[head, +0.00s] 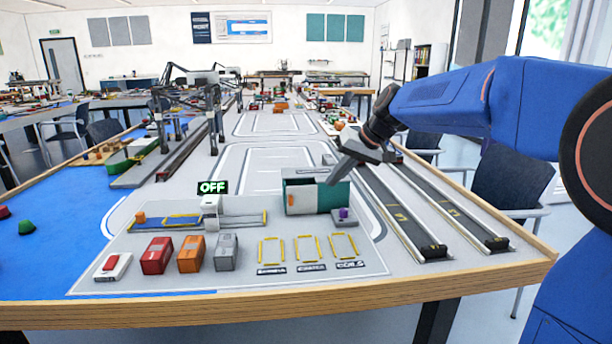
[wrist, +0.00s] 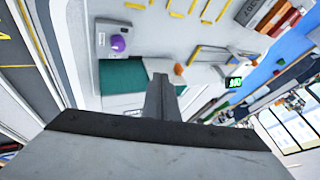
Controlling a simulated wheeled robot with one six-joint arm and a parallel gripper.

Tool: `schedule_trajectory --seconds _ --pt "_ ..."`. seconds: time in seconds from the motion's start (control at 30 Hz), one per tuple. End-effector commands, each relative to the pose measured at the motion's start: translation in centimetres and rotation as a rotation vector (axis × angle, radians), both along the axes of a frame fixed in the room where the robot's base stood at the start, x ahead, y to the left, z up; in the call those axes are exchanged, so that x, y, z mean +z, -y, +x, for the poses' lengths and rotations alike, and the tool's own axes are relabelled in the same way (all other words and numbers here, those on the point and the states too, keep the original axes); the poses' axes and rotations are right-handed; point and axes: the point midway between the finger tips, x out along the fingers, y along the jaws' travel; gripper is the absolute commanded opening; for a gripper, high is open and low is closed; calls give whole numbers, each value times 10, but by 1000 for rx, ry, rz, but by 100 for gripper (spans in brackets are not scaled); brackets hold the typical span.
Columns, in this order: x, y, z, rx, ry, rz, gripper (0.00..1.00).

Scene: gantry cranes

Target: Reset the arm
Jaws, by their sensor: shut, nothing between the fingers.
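My blue arm (head: 440,105) reaches in from the right over the table. My gripper (head: 333,180) hangs tilted down and to the left, just above the green-and-white box (head: 333,196). Its fingers are together with nothing between them. In the wrist view my gripper (wrist: 161,80) shows its closed fingertips in front of the teal box top (wrist: 118,76). I cannot tell the exact gap between the fingertips and the box.
A grey unit with a purple knob (head: 343,213) stands beside the green-and-white box. A small crane under an OFF sign (head: 212,187) stands to the left. Red (head: 157,255), orange (head: 191,254) and grey (head: 226,252) blocks line the front. Dark tracks (head: 405,215) run along the right.

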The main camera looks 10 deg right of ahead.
Motion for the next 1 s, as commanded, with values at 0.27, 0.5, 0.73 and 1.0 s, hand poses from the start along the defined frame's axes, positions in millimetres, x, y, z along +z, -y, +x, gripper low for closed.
schedule_trajectory --seconds 0.27,0.5,0.73,1.0 --pt "-13 23 -92 -38 -13 -91 0" --pt "-39 47 -177 -79 -24 -184 0" --pt "-74 71 -255 -120 -28 -271 0" --pt "-123 98 -337 -166 -25 -370 0"
